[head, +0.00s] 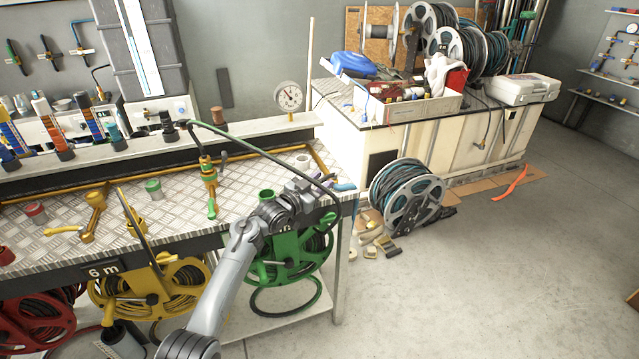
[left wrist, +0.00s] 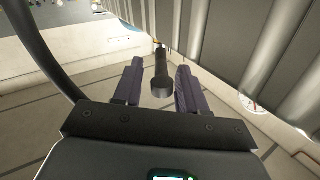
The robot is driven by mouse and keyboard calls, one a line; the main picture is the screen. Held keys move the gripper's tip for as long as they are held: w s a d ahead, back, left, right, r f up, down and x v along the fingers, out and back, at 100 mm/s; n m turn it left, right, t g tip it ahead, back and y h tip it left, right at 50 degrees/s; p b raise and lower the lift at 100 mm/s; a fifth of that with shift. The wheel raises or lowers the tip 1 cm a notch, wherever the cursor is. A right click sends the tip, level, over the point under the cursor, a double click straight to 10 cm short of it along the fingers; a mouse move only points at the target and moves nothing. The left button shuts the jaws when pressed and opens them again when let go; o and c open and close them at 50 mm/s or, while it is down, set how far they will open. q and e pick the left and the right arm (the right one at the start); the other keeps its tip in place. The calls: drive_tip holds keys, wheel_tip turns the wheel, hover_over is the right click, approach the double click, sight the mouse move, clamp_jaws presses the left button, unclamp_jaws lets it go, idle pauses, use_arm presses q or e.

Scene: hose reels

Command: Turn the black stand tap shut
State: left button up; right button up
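In the left wrist view, a black round-ended part (left wrist: 161,82) stands between the two dark purple fingers of my left gripper (left wrist: 158,88). A gap shows on both sides, so the fingers are open and not closed on it. I cannot tell if this part belongs to the black stand tap. In the head view my left gripper (head: 333,184) is at the right end of the bench, past the green reel. A black fitting (head: 168,126) stands at the back of the bench; I cannot tell if it is the tap. My right gripper is out of view.
A dark hose (head: 262,151) arcs over the bench towards my left gripper. A brass tap with a green lever (head: 210,185) and a yellow tap (head: 94,212) stand on the tread-plate bench (head: 172,203). A grey hose reel (head: 412,200) is on the floor.

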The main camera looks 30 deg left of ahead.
use_arm(q)
drive_tip(key=shift+s+a, duration=0.1)
drive_tip(key=shift+s, duration=0.05)
drive_tip(key=shift+s, duration=0.3)
drive_tip(key=s+a+p, duration=0.1)
drive_tip(key=s+p, duration=0.2)
drive_tip(key=s, duration=0.6)
drive_tip(key=shift+s+a, duration=0.4)
